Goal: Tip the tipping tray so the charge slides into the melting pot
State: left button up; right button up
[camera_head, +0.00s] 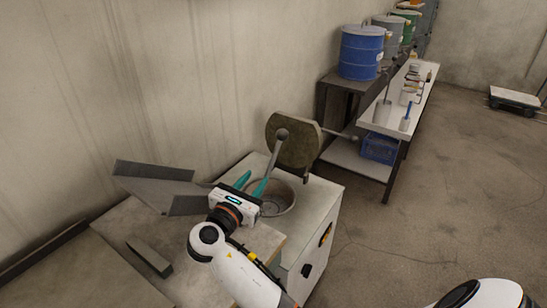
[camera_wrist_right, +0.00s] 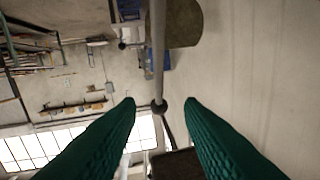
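The tipping tray (camera_head: 150,190), a grey angled plate, stands at the left beside the melting pot. I cannot make out any charge on it. The melting pot (camera_head: 284,207) is a round opening in the white cabinet top, partly hidden by my right gripper (camera_head: 252,185). That gripper has teal fingers, stands apart and is left of and over the pot's near rim. In the right wrist view the fingers (camera_wrist_right: 160,108) are open. A grey rod with a dark ball (camera_wrist_right: 160,105) shows in line with the gap, and I see no grip on it. My left gripper is not in view.
A round dark lid (camera_head: 304,152) stands raised behind the pot, with a rod and ball in front. A dark block (camera_head: 149,257) lies on the near table. A shelf with a blue drum (camera_head: 361,52) and a white bench (camera_head: 397,112) stand behind.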

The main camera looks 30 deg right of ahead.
aim_at(273, 159)
jog(key=p+x, duration=0.1)
jog(key=x, duration=1)
jog(key=shift+w+d, duration=0.15)
jog(key=shift+d, duration=0.2)
jog(key=shift+c, duration=0.3)
grip_shut()
